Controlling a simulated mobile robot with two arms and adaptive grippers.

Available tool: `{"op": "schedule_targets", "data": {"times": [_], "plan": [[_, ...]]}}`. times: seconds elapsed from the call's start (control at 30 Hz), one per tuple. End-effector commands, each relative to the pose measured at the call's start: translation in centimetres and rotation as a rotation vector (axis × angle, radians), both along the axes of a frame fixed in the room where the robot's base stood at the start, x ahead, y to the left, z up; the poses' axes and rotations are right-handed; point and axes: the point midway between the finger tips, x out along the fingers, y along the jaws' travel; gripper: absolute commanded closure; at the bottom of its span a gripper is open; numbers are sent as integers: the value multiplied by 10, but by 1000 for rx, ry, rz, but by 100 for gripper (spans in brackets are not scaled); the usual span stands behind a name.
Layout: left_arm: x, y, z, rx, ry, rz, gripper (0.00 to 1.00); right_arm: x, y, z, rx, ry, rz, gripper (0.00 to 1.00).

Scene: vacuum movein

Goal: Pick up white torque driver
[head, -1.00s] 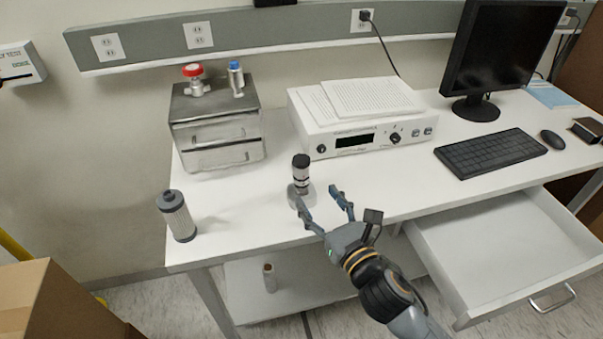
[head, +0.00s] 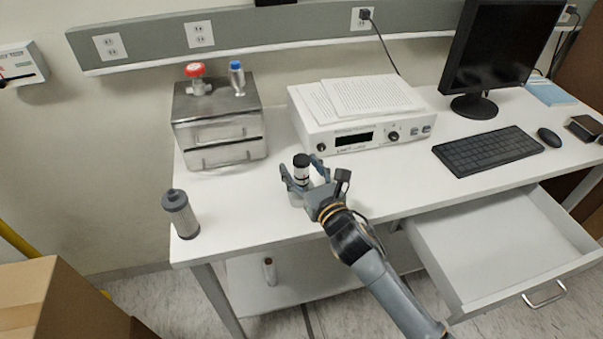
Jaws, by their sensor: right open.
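A small upright device with a black cap and a white body (head: 301,173), which looks like the white torque driver, stands on the white table in front of the white instrument box. Its lower part is partly hidden by my right gripper. My right gripper (head: 303,178) is open, with one finger on each side of the driver. I cannot tell whether the fingers touch it. My left gripper is not in view.
A grey filter cylinder (head: 181,214) stands at the table's left front corner. A metal drawer box (head: 218,133) and the instrument box (head: 360,133) stand behind. A drawer (head: 500,245) hangs open at the right. The tabletop (head: 245,210) between filter and driver is clear.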

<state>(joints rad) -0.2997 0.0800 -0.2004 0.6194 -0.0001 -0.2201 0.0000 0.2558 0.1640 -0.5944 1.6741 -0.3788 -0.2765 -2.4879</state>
Motion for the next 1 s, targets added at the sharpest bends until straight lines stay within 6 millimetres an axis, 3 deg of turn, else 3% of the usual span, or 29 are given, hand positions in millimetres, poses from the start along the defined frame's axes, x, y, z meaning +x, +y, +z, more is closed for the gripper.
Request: {"op": "schedule_targets", "data": {"times": [0.07, 0.3, 0.37, 0.67, 1.0], "plan": [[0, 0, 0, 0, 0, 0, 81, 0, 0, 0, 0, 0, 0, 42], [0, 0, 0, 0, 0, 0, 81, 0, 0, 0, 0, 1, 0, 91], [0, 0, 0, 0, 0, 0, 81, 0, 0, 0, 0, 1, 0, 100], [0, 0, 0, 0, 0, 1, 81, 0, 0, 6, 1, -3, 0, 100], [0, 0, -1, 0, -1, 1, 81, 0, 0, 69, 0, -9, 2, 100]]}}
